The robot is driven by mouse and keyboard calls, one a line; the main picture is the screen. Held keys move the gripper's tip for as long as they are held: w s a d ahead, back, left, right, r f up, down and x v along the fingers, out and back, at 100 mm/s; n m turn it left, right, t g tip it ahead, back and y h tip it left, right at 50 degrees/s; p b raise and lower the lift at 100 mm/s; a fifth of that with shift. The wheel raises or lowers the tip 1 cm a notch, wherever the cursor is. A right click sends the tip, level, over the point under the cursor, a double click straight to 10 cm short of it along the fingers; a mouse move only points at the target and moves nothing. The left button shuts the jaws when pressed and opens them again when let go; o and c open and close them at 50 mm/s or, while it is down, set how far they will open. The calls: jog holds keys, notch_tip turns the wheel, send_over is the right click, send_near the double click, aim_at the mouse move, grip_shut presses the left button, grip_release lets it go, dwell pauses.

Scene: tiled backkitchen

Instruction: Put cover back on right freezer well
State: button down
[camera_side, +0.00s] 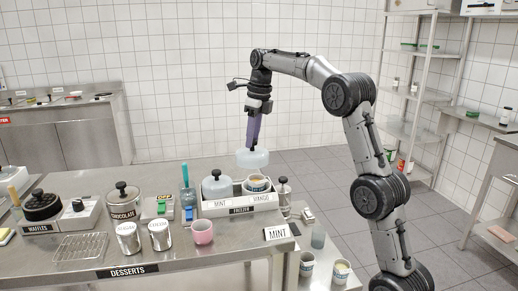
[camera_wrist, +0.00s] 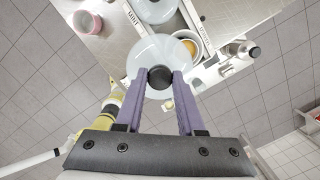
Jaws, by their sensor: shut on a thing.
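The freezer (camera_side: 240,208) is a pale box with two wells on the steel counter, labelled MINT on the left and MANGO on the right. A translucent cover (camera_side: 217,188) with a dark knob sits on its left well. The right well is uncovered and shows a tub (camera_side: 258,184) inside; the tub (camera_wrist: 188,46) also shows in the wrist view. My gripper (camera_side: 252,144) is shut on the black knob (camera_wrist: 160,77) of another translucent cover (camera_side: 252,159). It holds this cover in the air above the right well, apart from the freezer. In the wrist view the held cover (camera_wrist: 148,54) hides part of the freezer.
A steel canister (camera_side: 283,190) stands close to the freezer's right side. A chocolate pot (camera_side: 122,205) and waffle iron (camera_side: 44,208) are farther left.

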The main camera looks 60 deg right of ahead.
aim_at(256, 142)
jog(key=shift+m, duration=0.7)
jog(key=shift+w+d+f, duration=0.4)
jog(key=shift+d+f, duration=0.6)
jog(key=shift+f, duration=0.9)
jog(key=shift+w+d+f, duration=0.35)
jog(key=shift+d+f, duration=0.65)
jog(key=shift+f, duration=0.9)
jog(key=shift+w+d+f, duration=0.4)
jog(key=shift+d+f, duration=0.6)
jog(key=shift+f, duration=0.9)
jog(key=shift+f, duration=0.15)
jog(key=shift+c, duration=2.2)
grip_release()
jog(key=shift+o, duration=0.3)
jog(key=o, duration=0.4)
